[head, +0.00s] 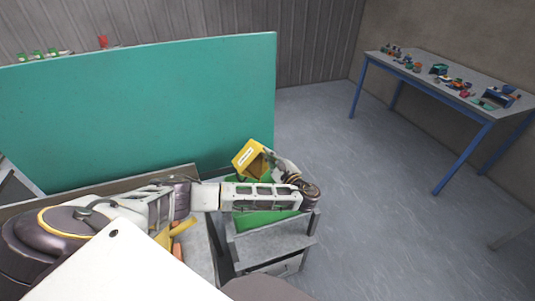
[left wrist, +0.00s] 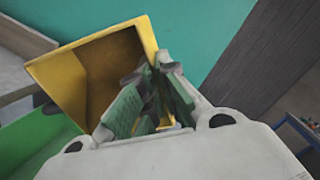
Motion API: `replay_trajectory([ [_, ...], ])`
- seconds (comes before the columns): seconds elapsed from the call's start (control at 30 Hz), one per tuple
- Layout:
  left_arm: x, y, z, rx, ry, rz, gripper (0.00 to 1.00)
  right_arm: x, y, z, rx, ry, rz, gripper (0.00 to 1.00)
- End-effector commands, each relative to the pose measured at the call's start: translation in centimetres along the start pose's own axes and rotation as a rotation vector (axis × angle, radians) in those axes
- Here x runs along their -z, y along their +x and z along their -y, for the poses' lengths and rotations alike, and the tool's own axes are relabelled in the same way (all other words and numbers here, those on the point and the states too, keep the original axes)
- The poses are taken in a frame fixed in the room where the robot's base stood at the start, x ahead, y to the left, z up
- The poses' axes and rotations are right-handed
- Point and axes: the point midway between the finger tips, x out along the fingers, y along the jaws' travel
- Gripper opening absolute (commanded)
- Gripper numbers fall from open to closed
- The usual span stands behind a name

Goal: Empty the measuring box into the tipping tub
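The yellow measuring box (head: 246,157) is tilted on its side above the green tipping tub (head: 262,219) in the head view. My left gripper (head: 270,160) is at its right side. In the left wrist view the box (left wrist: 62,75) shows its open mouth and a shaded brown inside; I cannot tell whether powder is in it. The left fingers (left wrist: 152,98) are closed on the box's near wall. The tub's green edge (left wrist: 40,145) lies below and left of the box. My left forearm hides part of the tub. My right gripper is not in view.
A grey stand (head: 272,243) bears the tub. A tall teal panel (head: 140,110) rises close behind. Yellow and orange items (head: 179,235) lie beneath my left arm. A blue-legged table (head: 455,95) with small objects stands far right; open floor lies between.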

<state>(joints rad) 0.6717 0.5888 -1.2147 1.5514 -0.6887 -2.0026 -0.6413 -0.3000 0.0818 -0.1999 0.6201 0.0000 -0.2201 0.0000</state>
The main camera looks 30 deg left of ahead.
Motion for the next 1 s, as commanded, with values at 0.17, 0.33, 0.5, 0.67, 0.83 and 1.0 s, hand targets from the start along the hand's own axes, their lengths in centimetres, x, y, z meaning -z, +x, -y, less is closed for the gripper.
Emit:
replay_trajectory([
  [0.17,0.1,-0.7,-0.1,0.036,0.001,0.043,0.0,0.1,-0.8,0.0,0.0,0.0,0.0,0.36],
  [0.33,0.2,-1.3,-0.2,0.074,-0.001,0.085,0.0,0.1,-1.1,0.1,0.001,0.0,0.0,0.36],
  [0.5,0.3,-1.9,-0.3,0.11,-0.002,0.127,0.0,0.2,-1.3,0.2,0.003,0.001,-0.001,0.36],
  [0.67,0.4,-2.5,-0.4,0.146,-0.003,0.166,0.0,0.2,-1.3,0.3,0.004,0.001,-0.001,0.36],
  [0.83,0.5,-3.2,-0.6,0.184,-0.004,0.207,0.0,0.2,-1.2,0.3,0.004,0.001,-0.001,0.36],
  [1.0,0.6,-3.8,-0.7,0.221,-0.006,0.25,0.0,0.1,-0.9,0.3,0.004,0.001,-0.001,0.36],
])
